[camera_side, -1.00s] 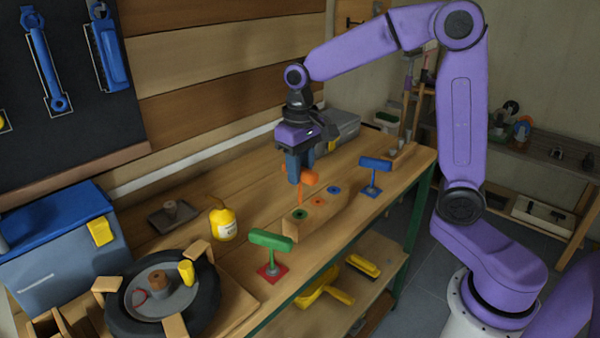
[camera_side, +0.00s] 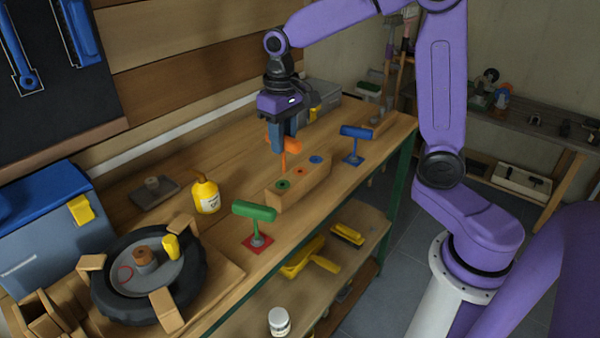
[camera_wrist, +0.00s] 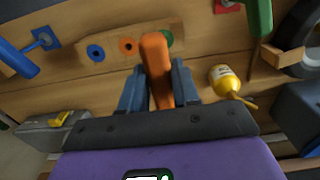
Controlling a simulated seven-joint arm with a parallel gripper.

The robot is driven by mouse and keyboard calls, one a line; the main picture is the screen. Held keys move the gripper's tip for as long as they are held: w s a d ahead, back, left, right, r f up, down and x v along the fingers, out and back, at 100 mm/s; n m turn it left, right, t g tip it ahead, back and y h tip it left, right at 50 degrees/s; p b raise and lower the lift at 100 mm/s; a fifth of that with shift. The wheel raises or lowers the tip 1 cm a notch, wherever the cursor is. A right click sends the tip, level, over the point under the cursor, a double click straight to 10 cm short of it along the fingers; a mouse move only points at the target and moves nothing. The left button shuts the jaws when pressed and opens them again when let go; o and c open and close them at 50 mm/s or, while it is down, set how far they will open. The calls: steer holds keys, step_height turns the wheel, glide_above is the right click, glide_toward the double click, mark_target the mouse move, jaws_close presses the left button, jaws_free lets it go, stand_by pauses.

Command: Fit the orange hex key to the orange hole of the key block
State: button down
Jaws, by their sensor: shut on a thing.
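The orange hex key is a T-shaped key with an orange handle (camera_side: 292,146) and a thin shaft pointing down. My gripper (camera_side: 278,146) is shut on the handle, with a blue finger on each side in the wrist view (camera_wrist: 158,88). The wooden key block (camera_side: 318,178) has green, orange and blue-ringed holes. The orange hole (camera_side: 299,171) is in the middle and shows clear in the wrist view (camera_wrist: 128,46). The shaft hangs upright near the green hole (camera_side: 283,184), left of the orange hole in the side view. Its tip's exact height above the block cannot be told.
A green key (camera_side: 254,211) stands on a red base in front of the block. A blue key (camera_side: 357,132) stands on a blue base to the right. A yellow bottle (camera_side: 206,195) and a wheel (camera_side: 190,285) are at the left. Bench space behind the block is clear.

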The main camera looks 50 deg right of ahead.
steer(key=shift+d, duration=2.9)
steer(key=shift+f, duration=0.4)
steer(key=shift+f, duration=1.05)
steer(key=shift+f, duration=0.35)
steer(key=shift+f, duration=1.1)
steer(key=shift+f, duration=0.35)
steer(key=shift+f, duration=0.45)
